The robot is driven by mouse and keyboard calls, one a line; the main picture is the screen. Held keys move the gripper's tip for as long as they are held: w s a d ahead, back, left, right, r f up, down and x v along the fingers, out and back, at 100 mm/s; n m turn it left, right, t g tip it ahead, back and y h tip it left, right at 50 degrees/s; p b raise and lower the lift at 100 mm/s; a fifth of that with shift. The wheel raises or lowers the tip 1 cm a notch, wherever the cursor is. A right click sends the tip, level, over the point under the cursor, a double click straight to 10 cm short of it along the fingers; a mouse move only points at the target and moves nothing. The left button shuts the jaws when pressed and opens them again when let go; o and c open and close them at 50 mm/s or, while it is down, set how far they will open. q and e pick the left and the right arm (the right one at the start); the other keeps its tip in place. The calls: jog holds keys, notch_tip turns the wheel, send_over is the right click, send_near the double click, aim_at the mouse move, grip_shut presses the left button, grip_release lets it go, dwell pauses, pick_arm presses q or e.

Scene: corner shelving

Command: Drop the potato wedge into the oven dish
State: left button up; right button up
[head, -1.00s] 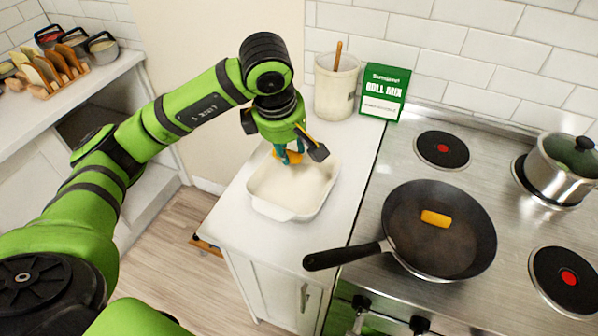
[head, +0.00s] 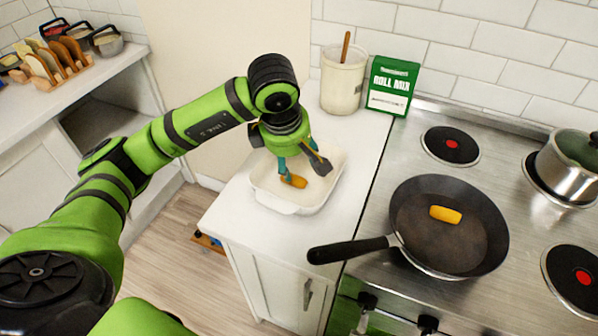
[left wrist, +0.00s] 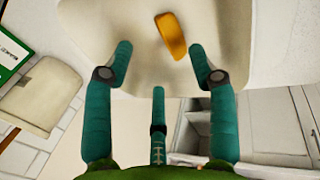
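One orange potato wedge (head: 294,181) lies in the white oven dish (head: 318,197), on its floor towards the left. In the left wrist view the same wedge (left wrist: 171,36) lies on the pale dish floor (left wrist: 118,30), beyond the fingertips and apart from them. My left gripper (head: 298,165) is above the dish with its teal fingers spread and nothing between them. A second orange wedge (head: 445,214) lies in the dark frying pan (head: 420,238). My right gripper is not in view.
A cream utensil jar (head: 342,82) and a green roll mix box (head: 393,87) stand behind the dish. The stove (head: 440,112) lies to the right, with a lidded pot (head: 568,170). The pan handle (head: 345,250) reaches over the counter's front right. A toast rack (head: 58,65) stands far left.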

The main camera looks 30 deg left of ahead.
pick_arm(q)
jog(key=shift+r, duration=0.15)
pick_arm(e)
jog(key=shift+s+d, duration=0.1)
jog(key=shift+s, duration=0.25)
pick_arm(q)
jog(key=v, duration=1.1)
jog(key=shift+s+r, duration=0.2)
jog(key=shift+r, duration=0.15)
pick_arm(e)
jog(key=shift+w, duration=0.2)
